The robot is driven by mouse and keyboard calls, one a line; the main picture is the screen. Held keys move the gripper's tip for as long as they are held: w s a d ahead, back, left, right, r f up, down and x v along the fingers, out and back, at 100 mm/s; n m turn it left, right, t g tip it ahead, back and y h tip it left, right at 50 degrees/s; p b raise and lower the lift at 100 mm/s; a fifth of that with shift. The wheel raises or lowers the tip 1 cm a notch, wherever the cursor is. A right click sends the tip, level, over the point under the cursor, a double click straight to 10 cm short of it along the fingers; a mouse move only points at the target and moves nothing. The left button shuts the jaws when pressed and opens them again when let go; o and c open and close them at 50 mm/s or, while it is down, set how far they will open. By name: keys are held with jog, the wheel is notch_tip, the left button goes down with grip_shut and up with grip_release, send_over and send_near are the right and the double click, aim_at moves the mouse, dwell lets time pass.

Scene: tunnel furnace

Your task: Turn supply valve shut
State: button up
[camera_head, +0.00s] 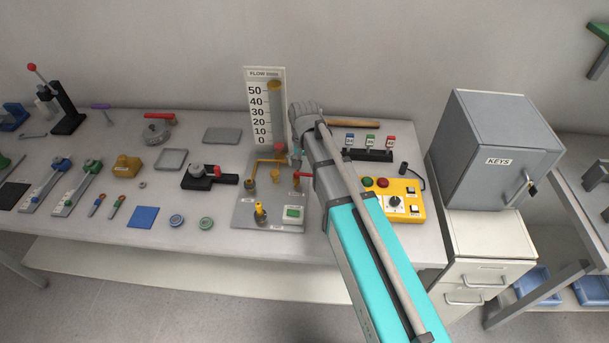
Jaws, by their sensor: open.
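A grey flow panel (244,217) lies on the bench with brass fittings. A yellow lever (268,162) stands at its back. A red lever (302,177) is on its right side, close to my arm. A yellow-topped knob (260,210) is at its front. The labels are too small to read, so I cannot tell which is the supply valve. A flow gauge (260,98) marked 0 to 50 stands behind. My gripper (296,157) hangs over the panel's back right, open, mostly hidden by my wrist; I cannot tell whether it touches anything.
A yellow control box (402,205) and a rack of labelled switches (368,154) are right of my arm. A black clamp with a grey knob (208,178) is left of the panel. A grey KEYS cabinet (495,145) stands at right. The bench front left of the panel is partly free.

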aim_at(304, 175)
jog(key=shift+f+b, duration=1.2)
jog(key=shift+f, duration=0.3)
jog(key=shift+c, duration=0.3)
jog(key=shift+s, duration=0.1)
jog(key=c, duration=1.1)
